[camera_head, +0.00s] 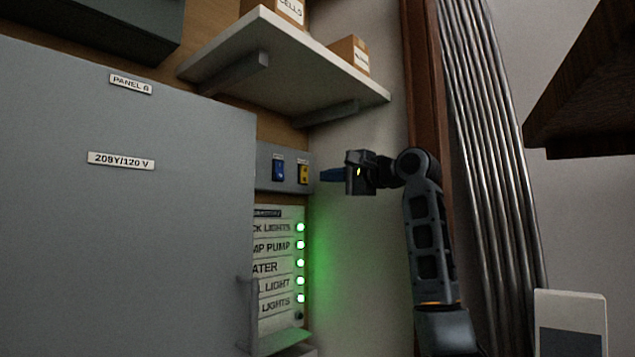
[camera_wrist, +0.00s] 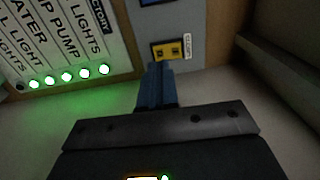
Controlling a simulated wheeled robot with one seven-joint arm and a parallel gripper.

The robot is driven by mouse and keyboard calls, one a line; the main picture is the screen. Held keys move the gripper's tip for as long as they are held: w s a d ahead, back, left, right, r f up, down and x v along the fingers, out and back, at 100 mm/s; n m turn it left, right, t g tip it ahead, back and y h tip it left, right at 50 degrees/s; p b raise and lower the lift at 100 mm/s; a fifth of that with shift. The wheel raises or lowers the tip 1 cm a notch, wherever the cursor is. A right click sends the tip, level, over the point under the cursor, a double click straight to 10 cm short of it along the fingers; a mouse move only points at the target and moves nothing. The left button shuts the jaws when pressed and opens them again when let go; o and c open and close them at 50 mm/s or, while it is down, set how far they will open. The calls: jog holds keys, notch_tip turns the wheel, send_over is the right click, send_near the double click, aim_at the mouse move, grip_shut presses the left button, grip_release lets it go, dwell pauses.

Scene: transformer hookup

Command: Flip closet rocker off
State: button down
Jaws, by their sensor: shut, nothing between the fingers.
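A grey switch plate (camera_head: 262,178) holds a blue rocker (camera_head: 278,171) and a yellow rocker (camera_head: 303,174). In the wrist view the yellow rocker (camera_wrist: 168,50) is just beyond my fingertips, and part of the blue rocker (camera_wrist: 150,2) shows at the top edge. My gripper (camera_head: 325,174) has blue fingers, shut and empty, pointing at the yellow rocker from the right. The fingertips (camera_wrist: 156,68) are very near its lower edge; I cannot tell whether they touch.
A directory panel (camera_head: 277,214) below the plate has several green lamps lit and a dark one at the bottom. A large grey panel door (camera_head: 130,230) stands at left. A shelf (camera_head: 290,60) with boxes hangs above. Metal conduits (camera_head: 490,150) run at right.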

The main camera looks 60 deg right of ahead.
jog(key=shift+v, duration=0.85)
